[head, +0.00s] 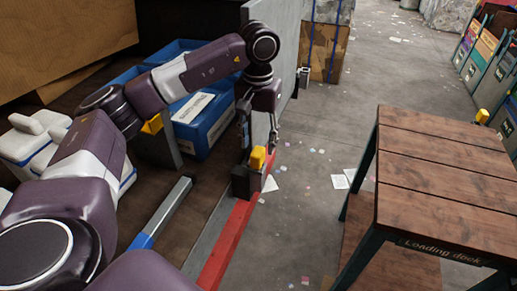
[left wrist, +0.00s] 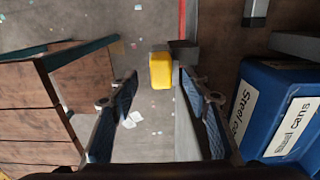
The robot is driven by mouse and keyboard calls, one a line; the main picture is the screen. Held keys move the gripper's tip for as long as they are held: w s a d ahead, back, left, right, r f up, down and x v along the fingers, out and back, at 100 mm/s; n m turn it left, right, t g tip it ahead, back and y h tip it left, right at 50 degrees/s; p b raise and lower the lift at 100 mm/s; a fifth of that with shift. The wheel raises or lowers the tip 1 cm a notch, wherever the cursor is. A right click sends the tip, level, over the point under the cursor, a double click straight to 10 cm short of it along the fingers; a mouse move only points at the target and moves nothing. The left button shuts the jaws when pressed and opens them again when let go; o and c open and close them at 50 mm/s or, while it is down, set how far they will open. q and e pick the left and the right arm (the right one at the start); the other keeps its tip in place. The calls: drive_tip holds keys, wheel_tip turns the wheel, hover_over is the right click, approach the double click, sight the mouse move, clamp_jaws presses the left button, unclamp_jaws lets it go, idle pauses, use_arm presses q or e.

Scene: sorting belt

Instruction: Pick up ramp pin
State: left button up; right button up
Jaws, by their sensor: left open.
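The ramp pin appears to be the yellow block (head: 257,158) on a dark bracket (head: 240,182) at the far end of the red bar. My left gripper (head: 259,142) points down just above it, with its fingers open. In the left wrist view the yellow pin (left wrist: 161,70) shows between the two fingertips of the open gripper (left wrist: 160,77), with a gap to each finger. Whether the fingertips reach down beside the pin is hard to tell. My right gripper is in neither view.
A grey wall panel (head: 275,88) stands close behind the gripper. Blue bins (head: 205,125) are left of it. A wooden table (head: 440,165) marked "Loading dock" stands at the right, with open floor (head: 310,190) between. Another yellow piece (head: 481,116) shows beyond the table.

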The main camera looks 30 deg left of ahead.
sight(258, 152)
use_arm(q)
drive_tip(key=shift+w+a+f, duration=0.15)
drive_tip(key=shift+w+f, duration=0.05)
drive_tip(key=shift+w, duration=0.15)
drive_tip(key=shift+a+f, duration=0.1)
drive_tip(key=shift+f, duration=0.25)
drive_tip(key=f+p, duration=0.2)
drive_tip(key=s+f+p, duration=0.1)
drive_tip(key=shift+d, duration=0.25)
drive_tip(key=f, duration=0.1)
drive_tip(key=f+p, duration=0.1)
drive_tip(key=f, duration=0.1)
drive_tip(key=shift+w+a+f, duration=0.15)
drive_tip(key=shift+w, duration=0.1)
drive_tip(key=shift+f, duration=0.2)
drive_tip(key=c, duration=1.2)
drive_tip(key=shift+r, duration=0.1)
clamp_jaws()
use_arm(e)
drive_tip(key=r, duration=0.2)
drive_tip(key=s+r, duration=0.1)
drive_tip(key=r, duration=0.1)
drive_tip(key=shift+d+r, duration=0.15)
